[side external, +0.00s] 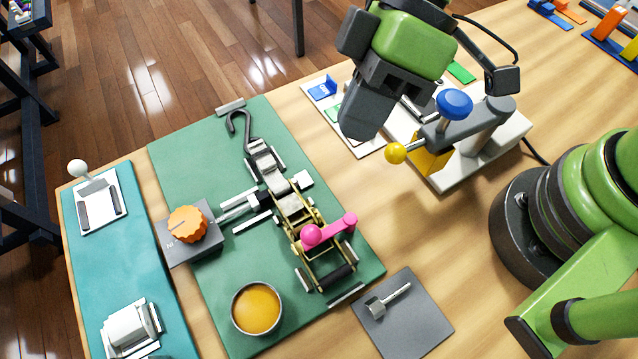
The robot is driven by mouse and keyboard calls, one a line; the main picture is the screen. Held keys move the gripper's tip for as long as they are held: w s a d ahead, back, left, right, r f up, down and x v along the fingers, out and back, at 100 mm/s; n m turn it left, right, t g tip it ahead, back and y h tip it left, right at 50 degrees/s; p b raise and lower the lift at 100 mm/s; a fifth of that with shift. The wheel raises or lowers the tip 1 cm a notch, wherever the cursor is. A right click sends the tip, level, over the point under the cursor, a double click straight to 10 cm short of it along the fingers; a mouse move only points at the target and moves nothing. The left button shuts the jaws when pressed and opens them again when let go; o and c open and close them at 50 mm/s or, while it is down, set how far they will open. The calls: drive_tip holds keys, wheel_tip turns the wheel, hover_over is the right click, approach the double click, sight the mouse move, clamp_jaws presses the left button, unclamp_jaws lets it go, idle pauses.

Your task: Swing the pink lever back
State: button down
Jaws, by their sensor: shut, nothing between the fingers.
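The pink lever (331,230) sits on the brass-coloured ratchet buckle (321,262) of a strap mechanism. The lever has a round pink knob at its left end and another rounded end at its upper right. The mechanism lies on a green board (188,160), with a grey strap and a dark hook (238,122) toward the back. My gripper (358,126) is shut and empty. It hangs up and to the right of the lever, apart from it, near the board's right side.
A white-based device with a blue knob (454,104) and yellow ball (395,153) stands close to my gripper's right. A grey plate with a small lever (387,299) lies at the front.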

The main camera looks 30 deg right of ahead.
sight(330, 229)
drive_tip(key=shift+s+a+f+n, duration=0.1)
drive_tip(key=shift+a+f+n, duration=0.2)
drive_tip(key=shift+f, duration=0.2)
drive_tip(key=x, duration=1)
drive_tip(key=shift+d, duration=0.1)
